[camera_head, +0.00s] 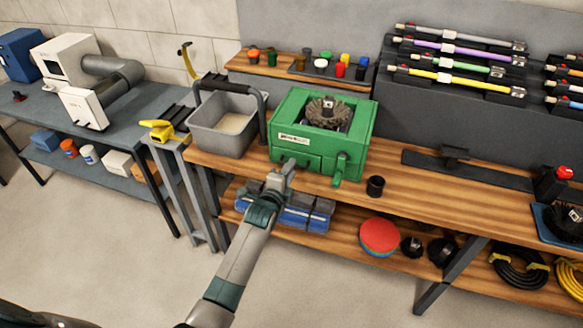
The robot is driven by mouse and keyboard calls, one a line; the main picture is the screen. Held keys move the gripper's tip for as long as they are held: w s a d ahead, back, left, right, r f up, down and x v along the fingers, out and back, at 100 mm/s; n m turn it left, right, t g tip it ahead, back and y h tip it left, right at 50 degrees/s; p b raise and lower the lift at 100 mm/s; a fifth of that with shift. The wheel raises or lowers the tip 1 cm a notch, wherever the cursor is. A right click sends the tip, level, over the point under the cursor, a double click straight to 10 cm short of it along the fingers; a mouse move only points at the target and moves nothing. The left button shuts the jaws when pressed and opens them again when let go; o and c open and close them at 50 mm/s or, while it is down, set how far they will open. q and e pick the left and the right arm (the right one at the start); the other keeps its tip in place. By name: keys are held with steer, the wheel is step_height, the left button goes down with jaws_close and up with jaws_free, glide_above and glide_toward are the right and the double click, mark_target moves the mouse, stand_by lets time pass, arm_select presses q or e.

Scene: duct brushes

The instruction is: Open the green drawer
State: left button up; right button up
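The green box (361,112) stands on the wooden workbench, with a round dark brush (328,112) in its open top. The green drawer (313,160) is low in its front face, below a white label. It looks closed, though my gripper partly covers the front. My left gripper (287,167) is in front of the drawer's left part, close to a small dark handle. I cannot tell whether it touches the handle or whether its fingers are open. My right gripper is not in view.
A grey bin (222,125) with a dark handle stands left of the green box. A black cup (375,187) stands to its right. Blue cases (302,215) and a red disc (380,237) lie on the lower shelf. The floor in front is clear.

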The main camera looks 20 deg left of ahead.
arm_select(q)
steer(key=shift+x, duration=0.75)
steer(key=shift+c, duration=0.7)
jaws_close()
steer(key=shift+s, duration=0.15)
